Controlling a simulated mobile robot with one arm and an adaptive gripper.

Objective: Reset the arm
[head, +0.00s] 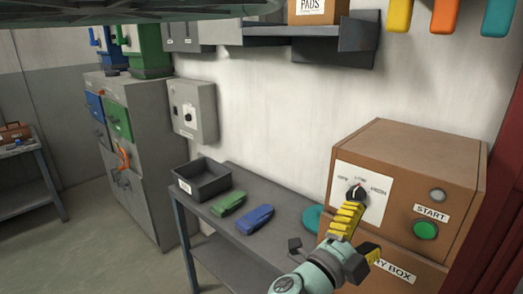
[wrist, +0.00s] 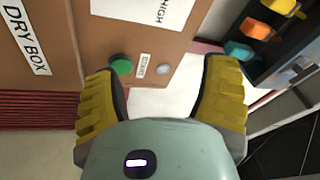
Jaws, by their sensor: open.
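My gripper (head: 361,232) has yellow ribbed fingers and is open and empty. In the head view it is in front of the brown dry box (head: 395,160), with its upper finger just below the black dial (head: 357,193) on the white panel; whether it touches the box cannot be told. The gripper partly covers the DRY BOX label. In the wrist view the two fingers (wrist: 160,85) are spread wide, with the green start button (wrist: 121,67) showing beside the left finger. The button also shows right of the gripper in the head view (head: 425,230).
A grey bench (head: 278,222) left of the box holds a black tray (head: 203,178), a green piece (head: 229,203) and a blue piece (head: 254,219). A teal object (head: 312,217) sits by the box. A shelf (head: 300,42) and coloured hanging items (head: 445,15) are above. Floor is clear at left.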

